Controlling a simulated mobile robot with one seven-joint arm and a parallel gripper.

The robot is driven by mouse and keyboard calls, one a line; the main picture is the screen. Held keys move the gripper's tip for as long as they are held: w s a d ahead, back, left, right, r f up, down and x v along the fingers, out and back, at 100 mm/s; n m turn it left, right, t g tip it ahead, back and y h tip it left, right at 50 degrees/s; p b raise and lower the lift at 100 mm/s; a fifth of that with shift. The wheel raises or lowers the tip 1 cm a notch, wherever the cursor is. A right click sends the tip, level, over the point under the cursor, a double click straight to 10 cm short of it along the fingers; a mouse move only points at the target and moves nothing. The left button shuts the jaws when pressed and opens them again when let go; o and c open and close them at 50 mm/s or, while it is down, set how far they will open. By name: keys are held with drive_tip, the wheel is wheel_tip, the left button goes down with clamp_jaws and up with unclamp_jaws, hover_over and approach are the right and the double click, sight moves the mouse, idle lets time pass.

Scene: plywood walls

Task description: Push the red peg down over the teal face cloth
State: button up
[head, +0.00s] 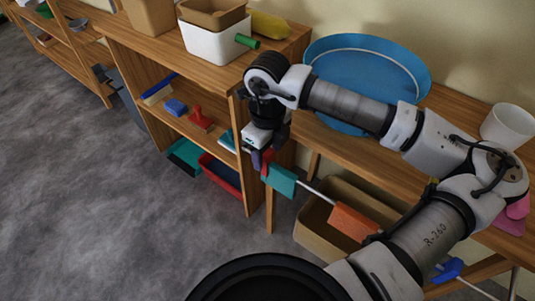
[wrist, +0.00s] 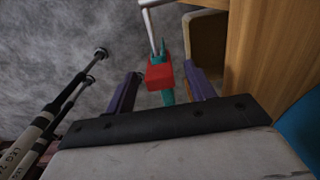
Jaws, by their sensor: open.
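The red peg (head: 266,164) is at the left end of the teal face cloth (head: 282,180), which hangs on a thin pale rod (head: 316,195). My gripper (head: 260,157) is right at the peg in the head view and partly covers it. In the wrist view the red peg (wrist: 159,74) shows between the two purple fingers of my open gripper (wrist: 161,72), with a gap on each side. Bits of the teal cloth (wrist: 168,97) show above and below the peg. How far the peg sits over the cloth I cannot tell.
An orange cloth (head: 353,222) hangs further right along the rod. A tan bin (head: 311,228) stands below. A wooden shelf unit (head: 240,140) is close on the left, and a blue basin (head: 415,72) rests behind my arm. Grey floor lies open at left.

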wheel_tip(320, 180, up, 12)
idle(0.3)
drive_tip(key=shift+s, duration=0.1)
